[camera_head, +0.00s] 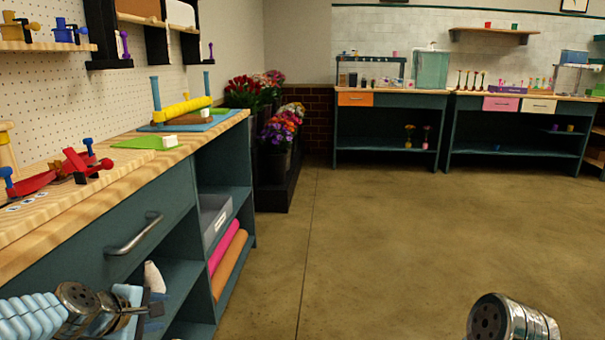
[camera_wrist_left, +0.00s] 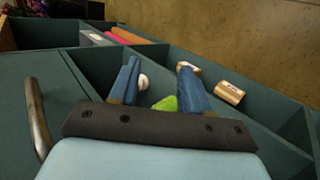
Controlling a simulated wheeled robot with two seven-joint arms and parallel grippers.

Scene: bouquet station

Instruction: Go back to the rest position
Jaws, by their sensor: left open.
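My left gripper (camera_wrist_left: 158,80) is open in the left wrist view, its two blue fingers spread apart with nothing between them that I can see held. It is beside the open shelves of the teal workbench (camera_head: 150,245). In the head view my left arm comes in at the lower left, and the gripper (camera_head: 150,310) shows only in part beside the bench front. Part of my right arm (camera_head: 510,320) shows at the bottom right; its gripper is out of the picture.
A metal drawer handle (camera_head: 133,233) juts from the bench close to my left gripper. On the shelves are a grey bin (camera_head: 215,222), pink and orange rolls (camera_head: 228,250) and a green item (camera_wrist_left: 166,104). Flower buckets (camera_head: 277,155) stand beyond. The floor (camera_head: 400,240) is clear.

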